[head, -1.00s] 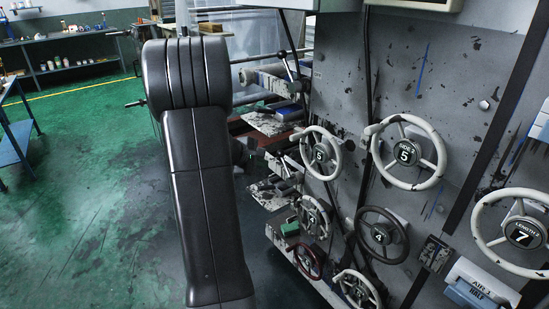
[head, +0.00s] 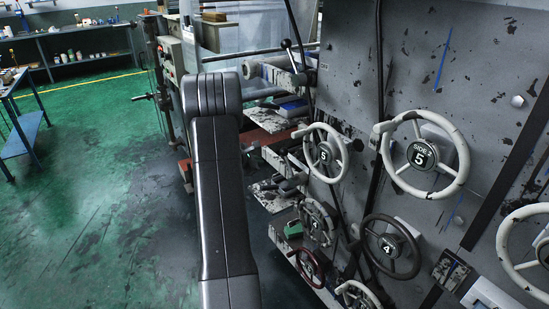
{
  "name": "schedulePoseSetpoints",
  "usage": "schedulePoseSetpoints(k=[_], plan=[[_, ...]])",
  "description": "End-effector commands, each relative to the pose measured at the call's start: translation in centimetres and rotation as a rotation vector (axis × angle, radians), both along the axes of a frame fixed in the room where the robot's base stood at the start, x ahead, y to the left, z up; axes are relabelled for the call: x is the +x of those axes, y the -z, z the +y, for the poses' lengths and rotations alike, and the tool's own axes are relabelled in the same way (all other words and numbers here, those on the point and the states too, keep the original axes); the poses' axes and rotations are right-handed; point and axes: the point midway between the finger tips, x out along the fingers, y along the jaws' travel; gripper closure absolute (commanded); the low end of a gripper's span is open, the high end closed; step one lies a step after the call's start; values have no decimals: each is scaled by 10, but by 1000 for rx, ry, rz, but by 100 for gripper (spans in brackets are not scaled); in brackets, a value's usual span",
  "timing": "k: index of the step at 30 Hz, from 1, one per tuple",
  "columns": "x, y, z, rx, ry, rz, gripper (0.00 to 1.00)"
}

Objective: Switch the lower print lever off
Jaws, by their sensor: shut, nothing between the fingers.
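A lever with a dark round knob (head: 287,44) stands upright at the upper left edge of the machine's grey panel. I cannot tell whether it is the lower print lever, and no label on it can be read. No other print lever can be made out for sure. My dark arm rises through the middle of the view, left of the machine, and covers part of what lies behind it. My gripper does not show; it is out of view or hidden behind the arm.
A blue table (head: 28,143) stands at left. The green floor (head: 110,200) between is clear.

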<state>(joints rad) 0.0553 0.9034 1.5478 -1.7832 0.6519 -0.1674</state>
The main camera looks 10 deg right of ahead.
Motion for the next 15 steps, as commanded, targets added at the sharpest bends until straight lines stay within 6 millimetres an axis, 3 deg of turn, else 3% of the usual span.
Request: schedulePoseSetpoints(k=[5, 15], plan=[[8, 8, -10, 0, 3, 1, 100], [46, 43, -52, 1, 4, 0, 100]])
